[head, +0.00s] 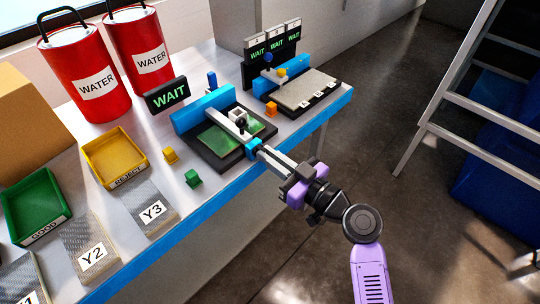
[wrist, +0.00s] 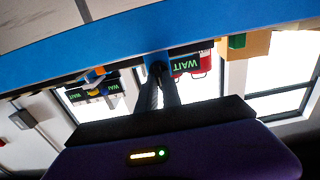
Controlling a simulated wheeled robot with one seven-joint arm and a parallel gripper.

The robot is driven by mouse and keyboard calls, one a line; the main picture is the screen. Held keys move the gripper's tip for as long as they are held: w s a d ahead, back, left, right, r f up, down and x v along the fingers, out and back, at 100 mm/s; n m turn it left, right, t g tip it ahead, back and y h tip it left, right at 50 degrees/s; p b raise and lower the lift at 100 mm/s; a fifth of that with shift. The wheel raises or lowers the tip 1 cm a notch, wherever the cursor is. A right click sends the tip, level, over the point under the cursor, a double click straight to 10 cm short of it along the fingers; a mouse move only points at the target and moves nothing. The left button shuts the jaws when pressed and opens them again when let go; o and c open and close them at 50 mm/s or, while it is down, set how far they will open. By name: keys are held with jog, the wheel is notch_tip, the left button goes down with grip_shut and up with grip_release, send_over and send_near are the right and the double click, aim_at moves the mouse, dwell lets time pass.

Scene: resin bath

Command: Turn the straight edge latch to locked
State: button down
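The near fixture is a black base (head: 215,160) with a green plate (head: 216,138) and a blue upright bar (head: 196,112) behind it. A pale bar with a black knob (head: 241,125) crosses its right side; I cannot tell for sure which part is the latch or its setting. My gripper (head: 258,149) reaches in from the lower right, its tips at the fixture's front right corner by a small blue piece (head: 253,146). In the wrist view the dark fingers (wrist: 158,75) are close together, with blue at their tips; whether they grip it is unclear.
A WAIT sign (head: 170,94) stands behind the fixture. A second fixture (head: 305,92) with knobs is to the right. Green (head: 190,178) and yellow (head: 170,156) blocks, a yellow tray (head: 116,180) and a green tray (head: 35,238) lie left. Red WATER buckets (head: 85,110) stand behind.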

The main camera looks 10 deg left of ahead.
jog(key=shift+m, duration=0.3)
jog(key=shift+w+d+f+m+p, duration=0.15)
jog(key=shift+m+p, duration=0.15)
jog(key=shift+m, duration=2.6)
jog(key=shift+w+d+f+m+p, duration=0.15)
jog(key=shift+m+p, duration=0.2)
jog(key=shift+m, duration=2.55)
jog(key=shift+d+f+m+p, duration=0.15)
jog(key=shift+m+p, duration=0.15)
jog(key=shift+m, duration=2.6)
jog(key=shift+a, duration=0.1)
jog(key=c, duration=1.5)
grip_release()
